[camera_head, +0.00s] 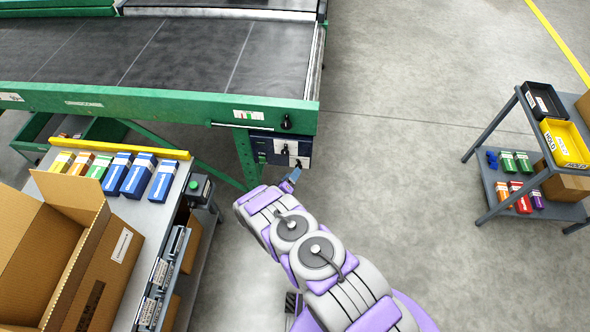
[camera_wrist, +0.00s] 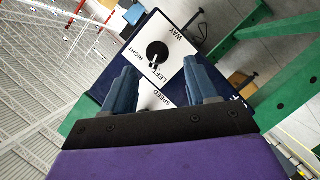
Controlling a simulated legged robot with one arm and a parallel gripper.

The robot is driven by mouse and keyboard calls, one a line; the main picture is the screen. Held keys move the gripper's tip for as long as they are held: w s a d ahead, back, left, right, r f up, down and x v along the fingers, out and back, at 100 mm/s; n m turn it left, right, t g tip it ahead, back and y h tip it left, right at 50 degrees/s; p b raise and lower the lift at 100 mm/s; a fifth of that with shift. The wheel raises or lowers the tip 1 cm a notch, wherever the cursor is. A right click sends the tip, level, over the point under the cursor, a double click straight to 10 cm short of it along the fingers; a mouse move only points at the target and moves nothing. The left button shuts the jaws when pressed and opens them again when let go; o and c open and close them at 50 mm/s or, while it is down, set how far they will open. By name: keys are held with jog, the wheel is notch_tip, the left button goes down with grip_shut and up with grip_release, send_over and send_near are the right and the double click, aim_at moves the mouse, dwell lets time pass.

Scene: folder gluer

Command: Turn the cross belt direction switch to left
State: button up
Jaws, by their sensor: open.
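The cross belt control panel (camera_head: 263,157) is a dark box with white plates under the end of the green conveyor frame. In the wrist view, a round black direction switch (camera_wrist: 157,52) sits on a white plate lettered WAY, LEFT and RIGHT. A pale mark shows on the switch's lower side; which word it points to I cannot tell for sure. My gripper (camera_wrist: 161,68) is open, with its two blue fingers either side of the lower plate marked SPEED. The switch appears just beyond the fingertips, apparently untouched. In the head view my gripper (camera_head: 291,180) is just below the panel.
The green-framed conveyor (camera_head: 180,104) is above and left, with a black knob (camera_head: 287,122) on its edge. A bench with cartons (camera_head: 125,245) and coloured boxes stands left. A grey cart (camera_head: 483,205) with trays stands right. The floor between is clear.

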jog(key=p+v, duration=0.2)
jog(key=v, duration=1)
jog(key=shift+s+a+p, duration=0.2)
jog(key=shift+a+p, duration=0.05)
jog(key=shift+p, duration=0.1)
